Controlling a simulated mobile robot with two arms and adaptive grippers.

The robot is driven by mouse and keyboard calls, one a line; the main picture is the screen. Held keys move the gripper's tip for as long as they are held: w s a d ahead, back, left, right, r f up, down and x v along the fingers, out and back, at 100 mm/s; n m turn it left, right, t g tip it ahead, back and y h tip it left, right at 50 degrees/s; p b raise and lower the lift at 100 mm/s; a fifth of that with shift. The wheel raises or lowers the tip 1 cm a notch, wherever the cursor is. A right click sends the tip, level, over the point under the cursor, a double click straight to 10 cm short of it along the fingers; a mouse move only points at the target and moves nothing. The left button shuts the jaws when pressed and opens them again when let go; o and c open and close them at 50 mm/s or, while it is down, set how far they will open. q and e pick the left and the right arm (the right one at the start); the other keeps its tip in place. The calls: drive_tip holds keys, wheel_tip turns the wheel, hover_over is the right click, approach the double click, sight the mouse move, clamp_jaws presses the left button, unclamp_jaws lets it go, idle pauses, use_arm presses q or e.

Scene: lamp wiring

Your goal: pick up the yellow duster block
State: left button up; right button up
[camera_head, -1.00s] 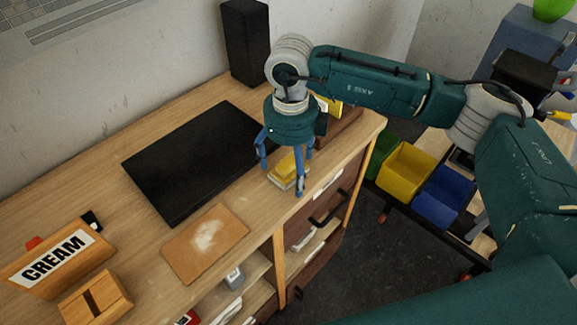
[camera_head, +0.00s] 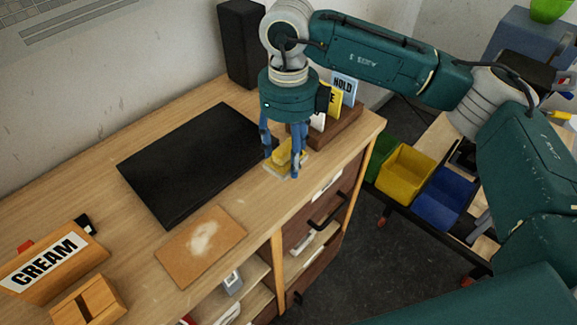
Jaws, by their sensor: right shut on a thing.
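The yellow duster block (camera_head: 286,153) is near the right end of the wooden desk, on or just above a pale flat piece (camera_head: 271,169). Whether it touches that piece I cannot tell. My right gripper (camera_head: 282,160) points down over it, its blue fingers shut on the block from both sides. Part of the block is hidden behind the fingers. My left gripper is not in view.
A black flat panel (camera_head: 190,165) lies left of the gripper. A brown board with white powder (camera_head: 203,242) lies in front. A wooden card holder (camera_head: 335,128) with cards stands close behind the gripper. A CREAM sign (camera_head: 45,262) stands at the left.

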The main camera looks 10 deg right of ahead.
sight(288, 144)
wheel_tip(288, 144, up, 15)
drive_tip(key=b, duration=0.2)
drive_tip(key=shift+f, duration=0.15)
drive_tip(key=o, duration=0.4)
drive_tip(key=shift+c, duration=1.3)
drive_tip(key=shift+f, duration=0.1)
